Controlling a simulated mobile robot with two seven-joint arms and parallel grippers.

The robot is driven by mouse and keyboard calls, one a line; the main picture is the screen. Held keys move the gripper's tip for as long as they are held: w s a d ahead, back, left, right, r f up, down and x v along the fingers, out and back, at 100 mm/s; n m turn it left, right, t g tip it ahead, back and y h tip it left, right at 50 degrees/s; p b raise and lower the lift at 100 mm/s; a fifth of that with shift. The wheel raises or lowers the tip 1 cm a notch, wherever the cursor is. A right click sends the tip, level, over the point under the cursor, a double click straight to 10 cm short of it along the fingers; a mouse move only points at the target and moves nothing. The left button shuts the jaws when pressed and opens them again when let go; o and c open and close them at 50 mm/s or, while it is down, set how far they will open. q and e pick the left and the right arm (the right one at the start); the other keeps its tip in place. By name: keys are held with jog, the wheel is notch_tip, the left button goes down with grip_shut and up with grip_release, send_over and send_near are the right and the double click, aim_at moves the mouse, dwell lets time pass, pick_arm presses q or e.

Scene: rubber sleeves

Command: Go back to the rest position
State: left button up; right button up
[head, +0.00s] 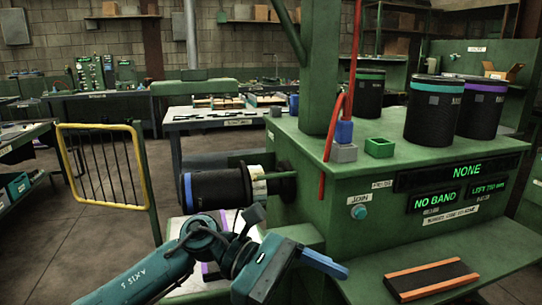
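My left arm, teal and marked "AXIS 5", reaches in from the bottom left. My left gripper (322,263) is low in front of the green machine (300,160), beside its front ledge. One blue finger points right; the other finger is not clearly seen, so its opening cannot be told. My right gripper is not in view. A black sleeve (225,187) with a blue band at its left end sits sideways on the machine's spindle, above and behind my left arm, which appears apart from it.
The display (455,172) reads "NONE", "NO BAND" and "LEFT 250 mm". An orange-striped pad (432,280) lies on the ledge. A yellow-framed gate (147,180) stands left.

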pick_arm(q)
jog(key=w+a+f+m+t+h+p, duration=0.1)
jog(key=w+a+f+m+t, duration=0.15)
jog(key=m+t, duration=0.7)
jog(key=w+a+f+m+t, duration=0.1)
jog(key=w+a+m+t, duration=0.15)
jog(key=m+t, duration=0.7)
jog(key=w+a+f+m+t+h+p, duration=0.1)
jog(key=a+f+m+t, duration=0.2)
jog(key=m, duration=1.2)
jog(key=s+a+f+n+g+y, duration=0.1)
jog(key=s+a+f+n+y, duration=0.3)
jog(key=f+n, duration=0.2)
jog(key=s+a+f+n+g+y+p, duration=0.1)
jog(key=s+a+f+n+g+y, duration=0.1)
jog(key=s+a+f+n+y, duration=0.2)
jog(key=s+a+f+n+g+y, duration=0.1)
jog(key=s+a+f+n+y, duration=0.3)
jog(key=f+n, duration=0.6)
notch_tip(320, 180, down, 3)
jog(key=shift+s+a+r+y+p, duration=0.1)
jog(key=shift+s+a+y+p, duration=0.3)
jog(key=shift+s, duration=0.55)
jog(key=shift+d, duration=0.2)
jog(key=shift+c, duration=0.3)
